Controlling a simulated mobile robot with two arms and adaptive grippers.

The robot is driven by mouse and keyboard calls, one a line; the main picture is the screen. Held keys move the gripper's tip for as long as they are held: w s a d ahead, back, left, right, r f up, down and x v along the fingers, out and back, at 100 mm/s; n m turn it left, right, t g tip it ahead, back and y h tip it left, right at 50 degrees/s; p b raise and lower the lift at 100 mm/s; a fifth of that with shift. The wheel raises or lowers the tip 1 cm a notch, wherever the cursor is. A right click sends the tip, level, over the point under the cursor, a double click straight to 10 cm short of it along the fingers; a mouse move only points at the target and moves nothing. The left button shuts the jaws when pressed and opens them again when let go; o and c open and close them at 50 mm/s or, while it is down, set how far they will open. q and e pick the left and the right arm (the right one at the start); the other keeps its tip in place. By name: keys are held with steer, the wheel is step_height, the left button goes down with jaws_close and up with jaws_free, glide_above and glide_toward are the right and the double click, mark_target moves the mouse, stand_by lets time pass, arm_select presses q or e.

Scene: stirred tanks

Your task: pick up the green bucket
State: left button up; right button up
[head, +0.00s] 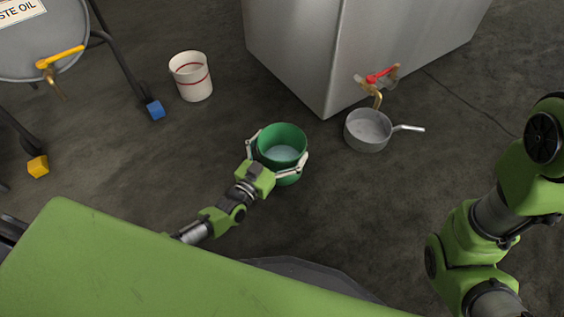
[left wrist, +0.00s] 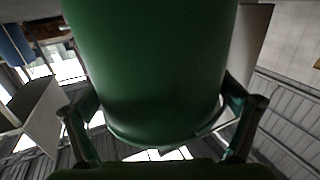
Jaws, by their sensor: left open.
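The green bucket (head: 282,141) stands upright on the floor in the middle of the head view, with a pale liquid surface inside. My left gripper (head: 279,152) is open, with one finger on each side of the bucket. In the left wrist view the green bucket (left wrist: 150,70) fills the middle, between the two fingers of my left gripper (left wrist: 160,115). I cannot tell whether the fingers touch its wall. My right arm shows at the right edge of the head view, but its gripper is out of sight.
A white bucket with red bands (head: 191,77) stands behind to the left. A grey saucepan (head: 368,131) sits under a red-handled tap (head: 380,77) on a large metal tank (head: 350,40). A waste oil drum (head: 35,45) is at top left.

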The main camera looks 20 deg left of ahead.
arm_select(q)
steer(key=c, duration=1.4)
steer(key=shift+r, duration=0.2)
steer(key=c, duration=0.4)
steer(key=shift+c, duration=0.2)
